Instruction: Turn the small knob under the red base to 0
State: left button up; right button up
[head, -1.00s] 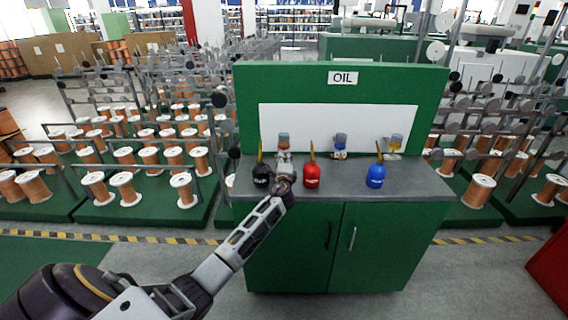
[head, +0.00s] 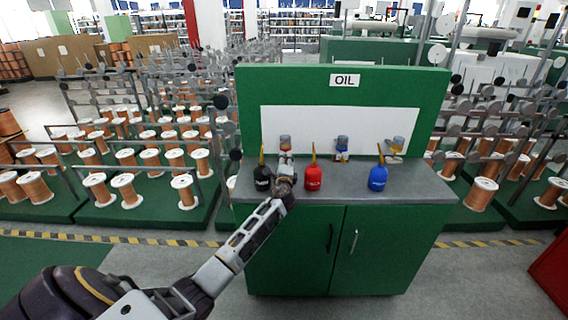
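The leftmost of three small dispensers (head: 285,142) on the white back panel has a grey-topped cup; its red base is largely covered by my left gripper. The small knob under it is hidden or too small to make out. My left gripper (head: 286,160) reaches up from the lower left, its fingertips just below this dispenser, between the black and red oil cans. I cannot tell whether it touches the knob or whether its fingers are open. My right gripper is not in view.
A black oil can (head: 262,179), a red oil can (head: 313,177) and a blue oil can (head: 378,178) stand on the grey counter (head: 420,188). A blue-based dispenser (head: 342,149) and a yellow-based one (head: 396,147) are to the right. Copper spool racks flank the green cabinet (head: 290,255).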

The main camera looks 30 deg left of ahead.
pick_arm(q)
jog(key=shift+v, duration=6)
